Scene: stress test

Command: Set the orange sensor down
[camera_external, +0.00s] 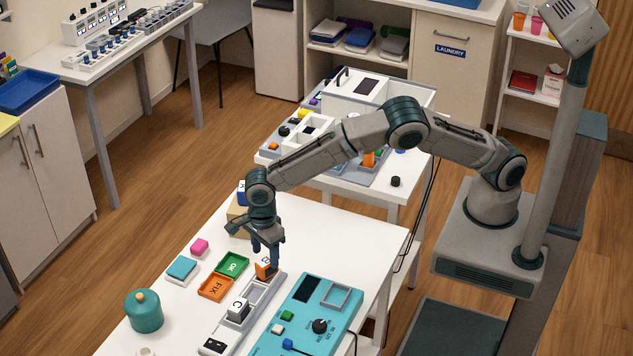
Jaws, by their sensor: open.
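The orange sensor (263,270), a small block with an orange front and a light, lettered top, stands at the far end of a long grey slotted rack (258,297) on the white table. My gripper (266,259) points down right at the orange sensor, with its fingers around or just above it. The jaws are open. The gripper partly hides the sensor's top and back, and I cannot tell whether a finger touches it. A white block marked C (238,309) sits further along the same rack.
A turquoise panel with a knob (320,326) lies at right. The table's right edge is bare.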

